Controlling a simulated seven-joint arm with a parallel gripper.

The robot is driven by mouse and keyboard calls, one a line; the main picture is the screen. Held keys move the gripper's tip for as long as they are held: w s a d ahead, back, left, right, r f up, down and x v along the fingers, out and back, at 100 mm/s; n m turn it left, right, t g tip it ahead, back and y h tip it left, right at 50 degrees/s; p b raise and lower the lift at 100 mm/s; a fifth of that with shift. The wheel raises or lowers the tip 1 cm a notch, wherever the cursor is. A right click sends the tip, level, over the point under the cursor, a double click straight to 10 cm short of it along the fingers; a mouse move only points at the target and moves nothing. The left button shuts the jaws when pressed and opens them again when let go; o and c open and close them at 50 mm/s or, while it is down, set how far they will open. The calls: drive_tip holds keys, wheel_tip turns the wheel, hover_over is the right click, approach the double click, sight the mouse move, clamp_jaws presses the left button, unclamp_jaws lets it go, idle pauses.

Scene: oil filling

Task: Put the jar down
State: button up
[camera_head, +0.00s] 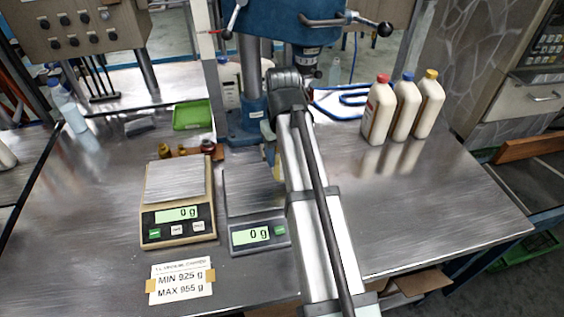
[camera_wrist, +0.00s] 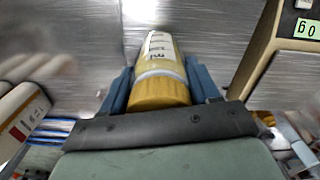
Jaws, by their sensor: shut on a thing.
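In the wrist view, my gripper (camera_wrist: 162,85) has its two blue fingers on either side of a jar (camera_wrist: 158,48) and is shut on it. The jar has a yellow lid, an amber-yellow body and a white label. Bare metal shows around it; I cannot tell whether its base touches anything. In the head view, my arm hides most of the jar and gripper, just behind the grey scale (camera_head: 259,235). The grey scale reads 0 g, and my arm covers part of its right side.
A beige scale (camera_head: 178,217) reading 0 g stands left of the grey one. Behind it are small dark jars and a green tray (camera_head: 191,115). Three white bottles (camera_head: 405,106) stand back right. A blue press (camera_head: 248,120) stands behind. The table's right front is clear.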

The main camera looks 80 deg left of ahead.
drive_tip(key=shift+f, duration=1.65)
drive_tip(key=shift+f, duration=0.15)
drive_tip(key=o, duration=1.1)
drive_tip(key=shift+o, duration=0.2)
wheel_tip(320, 180, up, 12)
drive_tip(key=shift+r, duration=0.15)
